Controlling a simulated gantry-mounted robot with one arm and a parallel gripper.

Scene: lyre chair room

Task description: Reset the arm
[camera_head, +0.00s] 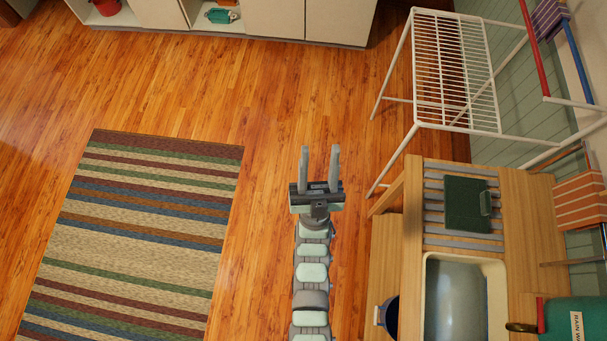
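My gripper (320,167) shows near the middle of the view, at the end of my arm. My arm reaches straight up the picture from the bottom edge. The two grey fingers point away from the arm and stand apart with wooden floor visible between them. Nothing is held between them. My gripper is over the bare floor, left of the wooden counter and right of the striped rug.
A wooden counter (522,215) with a basin (455,295) and a dark green board (467,204) stands at right. A white wire rack (455,70) is at upper right. White cabinets (280,18) line the top. A striped rug (135,240) lies left; floor between is clear.

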